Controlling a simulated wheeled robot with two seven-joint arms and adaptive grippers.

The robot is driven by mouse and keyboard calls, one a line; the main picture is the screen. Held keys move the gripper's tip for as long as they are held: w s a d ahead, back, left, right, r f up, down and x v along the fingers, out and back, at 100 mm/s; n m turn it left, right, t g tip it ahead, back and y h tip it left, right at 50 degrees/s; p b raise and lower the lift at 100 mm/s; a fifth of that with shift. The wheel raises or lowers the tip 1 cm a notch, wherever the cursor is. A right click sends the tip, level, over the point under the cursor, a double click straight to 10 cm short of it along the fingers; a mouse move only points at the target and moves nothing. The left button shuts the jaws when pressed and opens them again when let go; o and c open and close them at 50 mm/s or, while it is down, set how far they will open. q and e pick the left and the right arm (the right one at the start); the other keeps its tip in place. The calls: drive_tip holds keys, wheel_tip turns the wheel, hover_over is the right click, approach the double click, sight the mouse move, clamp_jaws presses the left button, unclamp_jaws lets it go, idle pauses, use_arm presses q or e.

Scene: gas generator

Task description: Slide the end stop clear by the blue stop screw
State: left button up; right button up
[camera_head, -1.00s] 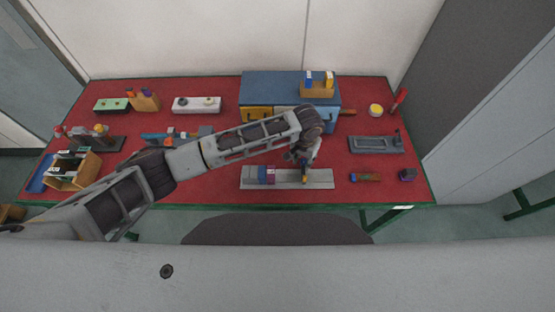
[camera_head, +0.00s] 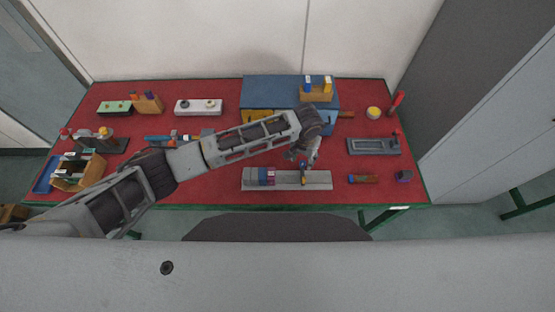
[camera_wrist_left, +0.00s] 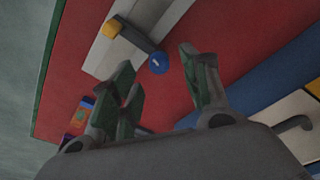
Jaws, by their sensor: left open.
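A grey rail (camera_head: 318,181) lies near the table's front edge; it also shows in the left wrist view (camera_wrist_left: 166,20). The end stop (camera_wrist_left: 136,37) is a dark bar across the rail with a yellow part (camera_wrist_left: 112,28) at one end. The round blue stop screw (camera_wrist_left: 158,63) is at its other end, beside the rail. My left gripper (camera_head: 304,163) is above the end stop. In the wrist view its open fingers (camera_wrist_left: 155,58) lie either side of the screw, with no contact visible. My right gripper is not in view.
Blue and purple blocks (camera_head: 260,176) sit on the rail's left part. A blue cabinet (camera_head: 270,89) stands behind my left gripper. A grey tray (camera_head: 373,146) and a small coloured piece (camera_head: 363,179) lie to the right. Red table surface is clear between them.

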use_arm(q)
drive_tip(key=shift+r+p, duration=1.15)
drive_tip(key=shift+r, duration=1.1)
drive_tip(key=shift+s+f, duration=0.1)
